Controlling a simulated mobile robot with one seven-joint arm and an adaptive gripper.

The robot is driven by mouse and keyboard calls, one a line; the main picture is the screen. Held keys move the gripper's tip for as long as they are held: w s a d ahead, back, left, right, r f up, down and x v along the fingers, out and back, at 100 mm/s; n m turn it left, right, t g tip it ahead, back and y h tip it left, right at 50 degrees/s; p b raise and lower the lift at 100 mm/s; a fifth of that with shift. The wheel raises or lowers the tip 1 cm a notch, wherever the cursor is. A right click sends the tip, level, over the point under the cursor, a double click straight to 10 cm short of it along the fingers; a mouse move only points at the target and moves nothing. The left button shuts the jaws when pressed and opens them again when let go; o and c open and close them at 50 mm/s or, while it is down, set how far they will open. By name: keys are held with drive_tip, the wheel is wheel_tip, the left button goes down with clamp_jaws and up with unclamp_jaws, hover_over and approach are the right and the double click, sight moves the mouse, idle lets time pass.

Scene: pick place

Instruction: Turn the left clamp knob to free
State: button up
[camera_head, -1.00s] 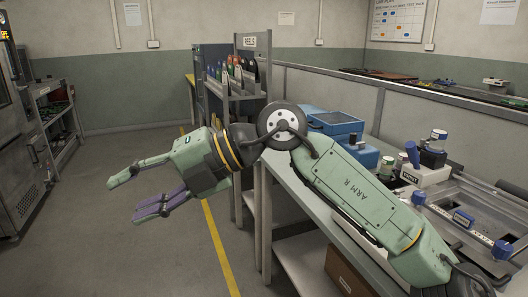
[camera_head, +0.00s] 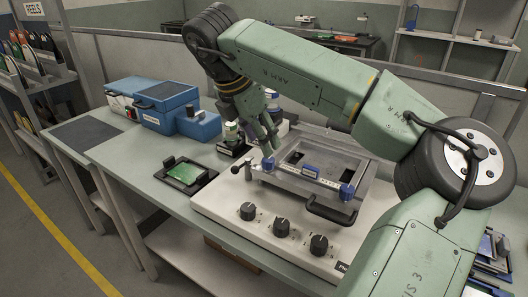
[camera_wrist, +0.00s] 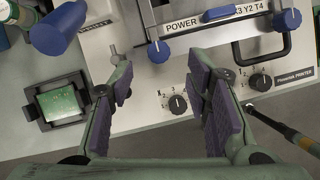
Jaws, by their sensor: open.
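The left clamp knob (camera_head: 268,164) is blue and sits at the left front corner of the printer's metal frame (camera_head: 362,170). In the wrist view the left clamp knob (camera_wrist: 158,52) lies ahead of the gap between my fingers. A matching right clamp knob (camera_head: 347,192) is at the frame's other front corner, also in the wrist view (camera_wrist: 288,18). My gripper (camera_head: 265,140) points down, just above and behind the left knob; its purple-padded fingers in the wrist view (camera_wrist: 163,80) are open with nothing between them. Contact with the knob is not visible.
The printer's pale base (camera_head: 225,205) carries several black dials, such as the left one (camera_head: 247,211), and a black handle (camera_head: 330,212). A green board in a black holder (camera_head: 182,172) lies to the left. Blue boxes (camera_head: 166,104) stand farther back.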

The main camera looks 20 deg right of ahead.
sight(267, 160)
drive_tip(key=p+x, duration=0.1)
drive_tip(key=x, duration=0.6)
drive_tip(key=shift+a, duration=0.1)
drive_tip(key=shift+c, duration=0.6)
clamp_jaws()
